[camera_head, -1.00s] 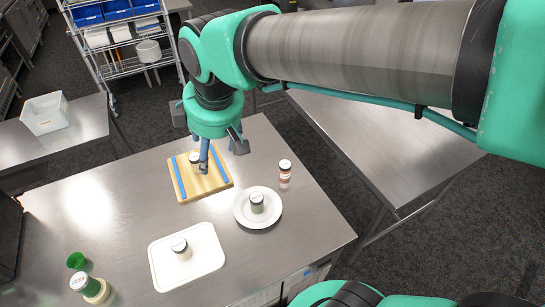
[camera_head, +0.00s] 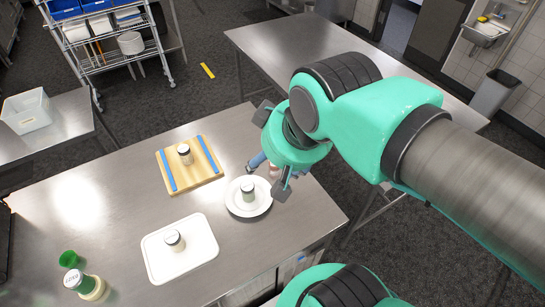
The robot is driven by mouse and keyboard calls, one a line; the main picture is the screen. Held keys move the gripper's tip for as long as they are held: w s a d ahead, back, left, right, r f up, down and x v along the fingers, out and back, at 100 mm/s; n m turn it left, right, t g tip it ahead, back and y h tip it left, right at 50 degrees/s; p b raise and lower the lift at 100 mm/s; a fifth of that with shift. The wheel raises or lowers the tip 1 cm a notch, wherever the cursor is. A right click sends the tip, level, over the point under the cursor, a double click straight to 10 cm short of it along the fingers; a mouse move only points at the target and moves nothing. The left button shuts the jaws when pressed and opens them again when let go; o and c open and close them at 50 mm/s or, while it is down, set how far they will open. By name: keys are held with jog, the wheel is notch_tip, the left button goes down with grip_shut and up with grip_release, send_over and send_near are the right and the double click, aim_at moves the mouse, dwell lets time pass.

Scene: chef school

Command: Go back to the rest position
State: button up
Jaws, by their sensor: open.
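My gripper (camera_head: 268,165) hangs below the green wrist at the right side of the steel table, just right of and above the white plate in the picture. My arm partly hides it. A wooden board with blue strips (camera_head: 207,148) lies on the table and bears a small dark-lidded jar (camera_head: 184,153). A white plate (camera_head: 263,207) bears another jar (camera_head: 248,191). A white tray (camera_head: 200,250) bears a third jar (camera_head: 174,240). A reddish item, only partly seen, is by the gripper.
The steel table (camera_head: 110,205) also bears a green cup (camera_head: 69,258) and a green-capped bottle (camera_head: 84,284) at the front left. A white bin (camera_head: 28,110) is on a side table. Another steel table (camera_head: 300,45) stands behind my arm. A wire shelf (camera_head: 104,60) stands at the back.

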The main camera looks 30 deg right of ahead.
notch_tip(320, 180, down, 9)
jog(key=b, duration=0.9)
